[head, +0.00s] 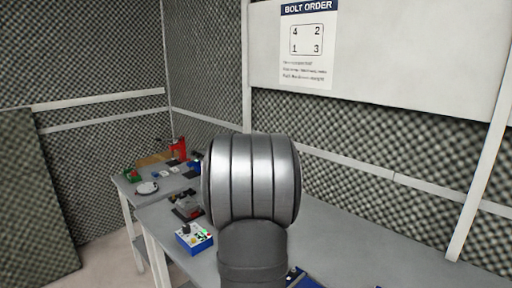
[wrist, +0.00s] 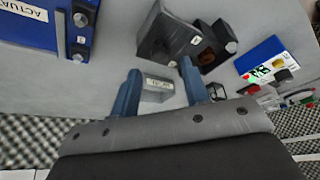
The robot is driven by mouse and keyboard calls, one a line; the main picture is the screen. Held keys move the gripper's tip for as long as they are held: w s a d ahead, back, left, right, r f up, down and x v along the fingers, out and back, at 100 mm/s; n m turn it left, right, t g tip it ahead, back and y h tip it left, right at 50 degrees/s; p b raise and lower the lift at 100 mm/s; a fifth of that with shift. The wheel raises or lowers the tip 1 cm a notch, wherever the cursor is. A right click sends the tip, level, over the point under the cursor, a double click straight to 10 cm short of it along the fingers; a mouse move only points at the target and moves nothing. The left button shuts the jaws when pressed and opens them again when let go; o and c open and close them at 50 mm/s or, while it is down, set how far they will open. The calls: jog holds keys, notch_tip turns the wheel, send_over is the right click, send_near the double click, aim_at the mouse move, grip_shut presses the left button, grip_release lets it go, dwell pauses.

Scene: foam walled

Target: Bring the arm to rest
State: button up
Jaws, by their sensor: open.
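My gripper (wrist: 160,68) shows in the wrist view as two blue fingers set well apart. It is open. A small grey labelled block (wrist: 157,88) shows between the fingers; I cannot tell how far beyond them it sits, and nothing appears gripped. In the head view my own silver and dark arm link fills the middle and hides my gripper and part of the bench.
A grey bench (head: 335,235) runs along the foam wall. A blue box with lit indicators (head: 193,238) stands near its left edge. The wrist view shows a dark grey fixture (wrist: 172,38) and a blue actuator box (wrist: 45,25). A bolt order sign (head: 307,45) hangs above.

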jog(key=x, duration=0.4)
jog(key=shift+w+a+r, duration=0.1)
jog(key=shift+w+a, duration=0.1)
jog(key=shift+a, duration=0.05)
jog(key=w+a, duration=0.4)
jog(key=a, duration=0.1)
jog(key=shift+w, duration=0.35)
jog(key=v, duration=1.7)
jog(key=shift+d+r, duration=0.2)
jog(key=shift+r, duration=0.1)
jog(key=shift+s, duration=0.1)
